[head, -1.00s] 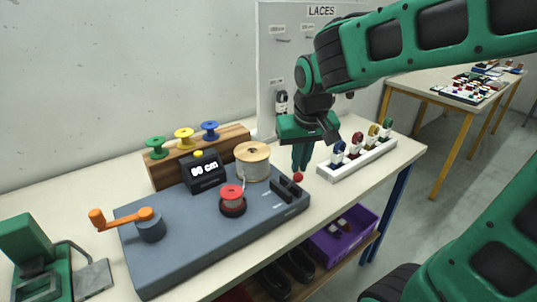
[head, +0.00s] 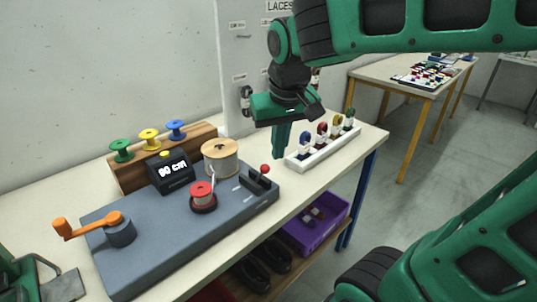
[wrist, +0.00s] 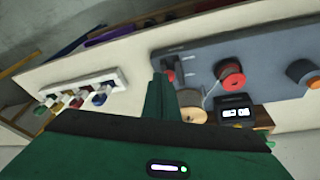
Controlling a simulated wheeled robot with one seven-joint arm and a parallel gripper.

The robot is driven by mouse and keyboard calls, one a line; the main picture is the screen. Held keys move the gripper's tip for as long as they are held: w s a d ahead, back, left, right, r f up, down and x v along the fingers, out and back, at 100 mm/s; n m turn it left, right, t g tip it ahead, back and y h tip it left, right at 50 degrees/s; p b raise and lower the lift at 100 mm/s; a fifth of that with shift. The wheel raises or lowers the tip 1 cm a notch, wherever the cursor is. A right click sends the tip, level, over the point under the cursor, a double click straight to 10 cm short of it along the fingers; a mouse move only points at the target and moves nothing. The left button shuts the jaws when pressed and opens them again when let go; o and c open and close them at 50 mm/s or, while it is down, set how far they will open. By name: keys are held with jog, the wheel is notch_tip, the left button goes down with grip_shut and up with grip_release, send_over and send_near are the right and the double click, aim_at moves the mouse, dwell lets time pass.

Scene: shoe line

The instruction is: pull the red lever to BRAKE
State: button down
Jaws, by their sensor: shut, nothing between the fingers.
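The lever is a short stick with a round red knob (head: 265,169). It stands in a black slotted block (head: 257,184) at the right end of the grey machine base (head: 150,240). The red knob also shows in the wrist view (wrist: 171,75), close beside the fingertips. My gripper (head: 279,156) is shut and empty, pointing down just right of the knob and a little above it in the head view. A small gap shows between them there. In the wrist view my fingers (wrist: 160,80) end left of the knob. No BRAKE marking is readable.
A white rack (head: 300,163) with small coloured spools stands right of my gripper. A purple bin (head: 315,228) sits below.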

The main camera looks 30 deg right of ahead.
jog(key=shift+s+d+r, duration=0.15)
jog(key=shift+s+r, duration=0.4)
jog(key=shift+r, duration=0.35)
jog(key=s+d+f+m+g, duration=0.1)
jog(key=s+d+f+m, duration=0.1)
jog(key=s+d+f, duration=0.3)
jog(key=s+d+f+m+g+y, duration=0.1)
jog(key=s+d+f, duration=0.4)
jog(key=s, duration=0.6)
jog(key=shift+s+d+f+m+g, duration=0.35)
jog(key=shift+d+m+g, duration=0.25)
jog(key=shift+d+m, duration=0.25)
jog(key=shift+w+f, duration=0.3)
jog(key=shift+w, duration=0.4)
